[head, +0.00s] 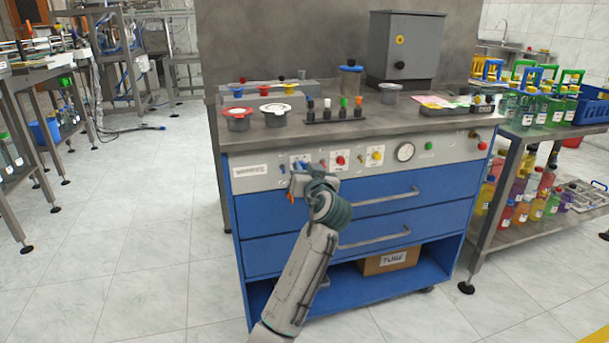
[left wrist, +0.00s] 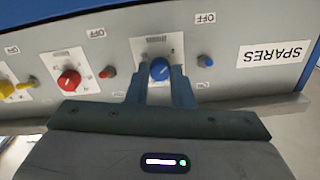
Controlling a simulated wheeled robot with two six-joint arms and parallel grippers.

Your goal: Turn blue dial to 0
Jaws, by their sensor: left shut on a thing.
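The blue dial (left wrist: 159,69) sits on a white plate on the cabinet's front panel (left wrist: 228,80), which appears upside down in the left wrist view. My left gripper (left wrist: 158,80) has one finger on each side of the dial and is shut on it. The scale marks and pointer are too small and partly covered to read. In the head view my left gripper (head: 299,172) reaches up to the panel and hides part of the blue dial. My right gripper is not in view.
A red dial (left wrist: 69,80) and small toggle switches flank the blue dial. Blue drawers with long handles (head: 387,196) are below. Cups and capped holders stand on the top.

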